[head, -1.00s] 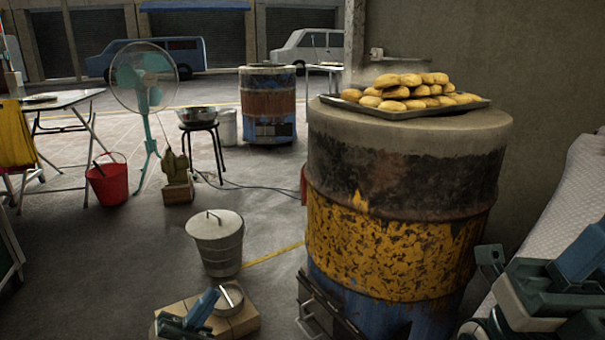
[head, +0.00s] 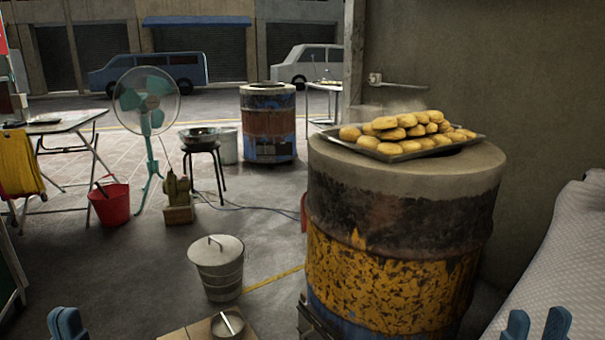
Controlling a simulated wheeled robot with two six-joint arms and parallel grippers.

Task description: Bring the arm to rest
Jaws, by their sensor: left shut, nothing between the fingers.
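My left gripper (head: 68,323) is at the bottom left edge, its blue fingers close together and holding nothing visible. My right gripper (head: 536,326) is at the bottom right, its two blue fingers apart with nothing seen between them. Both are cut off by the lower edge, and the arms behind them are hidden. Neither gripper touches anything that I can see. The barrel oven (head: 390,265), yellow, black and blue, stands between them in the picture, right of centre. A metal tray (head: 400,153) of golden buns (head: 402,125) rests on its top.
A lidded metal bucket (head: 218,270) and a small metal pot (head: 228,324) on a low box stand left of the oven. A red bucket (head: 110,204) and a fan (head: 146,97) are further back. A pale quilted surface (head: 560,265) lies at right, beside the wall.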

